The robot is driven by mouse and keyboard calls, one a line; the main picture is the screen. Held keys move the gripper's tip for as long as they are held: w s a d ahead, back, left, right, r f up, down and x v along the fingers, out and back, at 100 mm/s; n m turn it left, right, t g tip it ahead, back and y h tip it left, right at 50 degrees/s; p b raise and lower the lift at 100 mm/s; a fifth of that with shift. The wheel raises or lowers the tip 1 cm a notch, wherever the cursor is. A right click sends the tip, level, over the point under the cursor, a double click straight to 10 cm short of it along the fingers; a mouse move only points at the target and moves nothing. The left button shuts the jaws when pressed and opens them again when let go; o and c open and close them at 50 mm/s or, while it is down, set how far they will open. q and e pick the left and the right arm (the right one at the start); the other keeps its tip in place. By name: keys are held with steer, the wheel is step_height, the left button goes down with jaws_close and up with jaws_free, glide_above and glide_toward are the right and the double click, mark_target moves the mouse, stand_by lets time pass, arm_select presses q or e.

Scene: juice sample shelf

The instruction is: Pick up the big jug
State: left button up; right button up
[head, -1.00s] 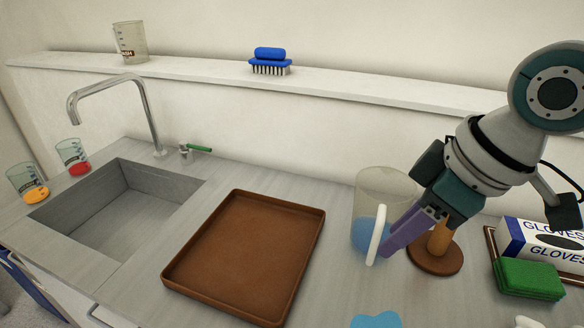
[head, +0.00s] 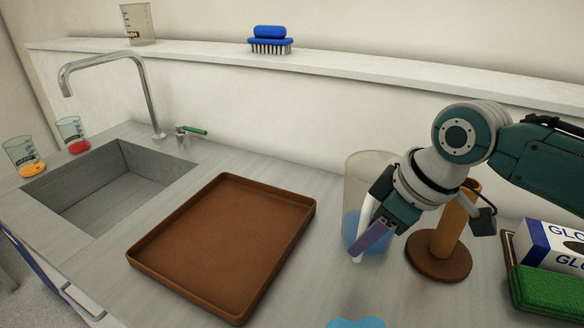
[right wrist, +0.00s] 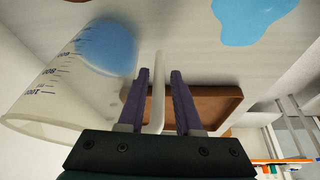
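The big jug (head: 366,172) is clear, with blue liquid in the bottom and a white handle (head: 366,228). It stands upright on the counter right of the brown tray. My right gripper (head: 362,246) is at the handle side of the jug. In the right wrist view, the handle (right wrist: 158,95) runs between the two purple fingers of the right gripper (right wrist: 159,74), with a gap on each side. The right gripper is open around the handle. The jug's body (right wrist: 70,85), with volume marks, lies left of the fingers there. My left gripper is out of view.
A brown tray (head: 136,258) lies empty left of the jug. A wooden stand (head: 440,262) is close behind my right gripper. A green sponge (head: 548,290) and a glove box (head: 555,248) are at right. A blue puddle-like patch (head: 356,323) lies in front.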

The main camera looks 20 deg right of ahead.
steer(key=shift+w+f, duration=0.15)
steer(key=shift+f, duration=0.25)
jaws_close()
steer(key=shift+r, duration=0.1)
stand_by(1.1)
